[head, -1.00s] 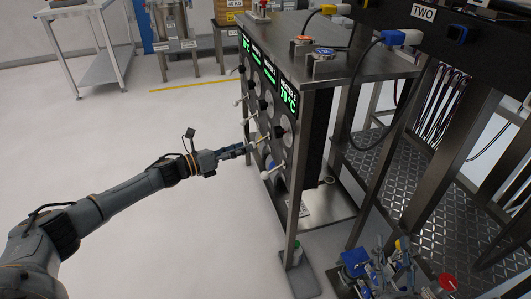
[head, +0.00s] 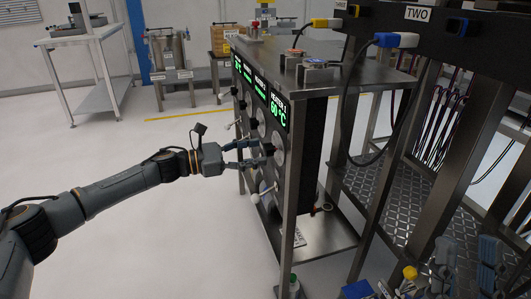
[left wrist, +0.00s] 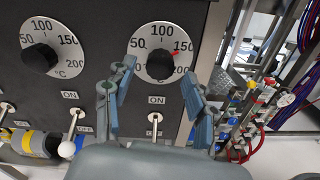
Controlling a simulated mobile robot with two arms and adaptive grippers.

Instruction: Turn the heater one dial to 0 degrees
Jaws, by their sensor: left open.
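The heater one dial (head: 279,148) is on the near end of the heater panel, under a green display (head: 279,112) that seems to read 60 °C. In the left wrist view it is a white scale with a black knob (left wrist: 160,66); a red pointer is near 150. My left gripper (head: 262,153) is open at this dial. In the left wrist view its fingers (left wrist: 158,80) are spread to either side of the knob, with no clear contact. My right gripper (head: 467,245) shows its two separated fingers at the lower right, open and empty.
A neighbouring dial (left wrist: 40,58) is to the left in the wrist view. Switch levers (left wrist: 155,122) stick out below the dials. A metal frame post (head: 297,190) stands just right of the panel. The floor left of the panel is clear.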

